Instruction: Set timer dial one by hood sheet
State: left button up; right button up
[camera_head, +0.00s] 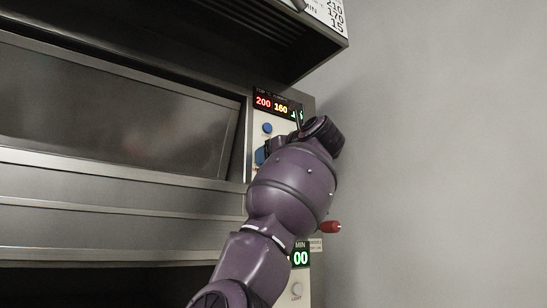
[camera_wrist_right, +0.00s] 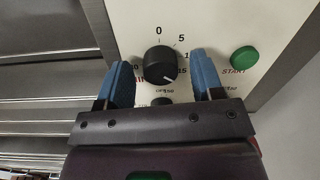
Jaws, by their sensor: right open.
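A black timer dial (camera_wrist_right: 159,65) sits on the cream oven panel (camera_wrist_right: 210,25) in the right wrist view. Its white mark points down and right, just below the 15. Scale numbers 0, 5 and 15 show around it; the left side is partly covered. My right gripper (camera_wrist_right: 162,80) is open, its blue fingers on either side of the dial with gaps. In the head view my right arm (camera_head: 290,185) covers much of the panel and hides this dial. The hood sheet (camera_head: 335,14) at top right is cut off; 210, 170 and MIN 15 are readable. My left gripper is not in view.
A green START button (camera_wrist_right: 244,59) is right of the dial. In the head view a display (camera_head: 277,104) reads 200 and 160, with a blue button (camera_head: 267,128) below. A lower display (camera_head: 300,258) reads 00. A red handle (camera_head: 330,227) sticks out right, near the grey wall.

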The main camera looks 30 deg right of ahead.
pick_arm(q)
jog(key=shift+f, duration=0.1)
pick_arm(e)
jog(key=shift+s, duration=0.1)
pick_arm(q)
jog(key=b, duration=0.1)
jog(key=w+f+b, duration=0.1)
jog(key=b, duration=0.1)
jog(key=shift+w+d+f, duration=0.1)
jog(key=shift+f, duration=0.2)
pick_arm(e)
jog(key=s+d, duration=0.1)
jog(key=s, duration=0.9)
jog(key=shift+s+f, duration=0.2)
jog(key=shift+s, duration=0.1)
